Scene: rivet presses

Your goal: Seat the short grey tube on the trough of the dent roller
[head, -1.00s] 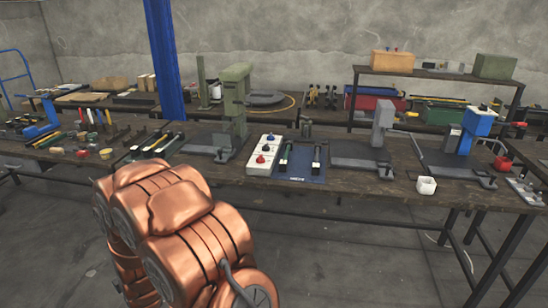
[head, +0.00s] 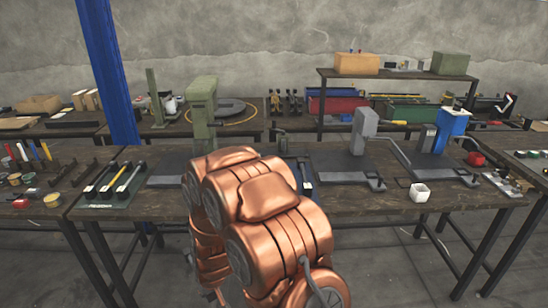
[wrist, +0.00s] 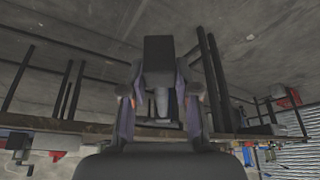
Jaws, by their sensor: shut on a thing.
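In the wrist view my gripper (wrist: 160,82) is shut on a dark grey piece (wrist: 158,52), which sits between the two fingertips. A lighter grey, narrow part (wrist: 161,103) shows below it. The piece is dim, so I cannot tell its full shape or confirm that it is the short grey tube. My gripper is not visible in the head view; my copper arm fills the lower middle and covers part of the workbench. I cannot identify the dent roller or its trough for sure in either view.
The long workbench (head: 350,205) carries a green press (head: 203,105), a grey press (head: 362,130), a blue press (head: 452,125) and a white cup (head: 420,192). A dark green mat (head: 110,190) with bars lies at left. A blue post (head: 110,70) stands behind. Floor is open in front.

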